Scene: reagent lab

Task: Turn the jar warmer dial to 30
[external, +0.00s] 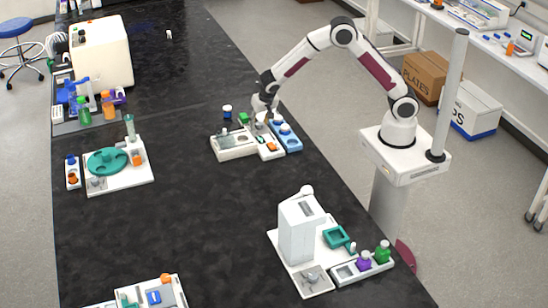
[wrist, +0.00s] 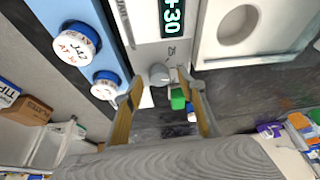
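The jar warmer (wrist: 145,22) is a narrow white unit in the wrist view, with a green-lit display (wrist: 172,18) that appears to read +30. Its small grey round dial (wrist: 159,74) sits at the near end of the unit, below the display. My gripper (wrist: 166,88) is open, with a tan-lined finger on each side of the dial and visible gaps to it. In the external view my gripper (external: 261,112) is low over the station at the bench's right edge, and it hides the dial there.
A blue rack (wrist: 75,20) with white-topped, labelled jars (wrist: 77,43) lies left of the warmer. A white plate with a round recess (wrist: 238,25) lies to the right. A green block (wrist: 178,98) shows between my fingers.

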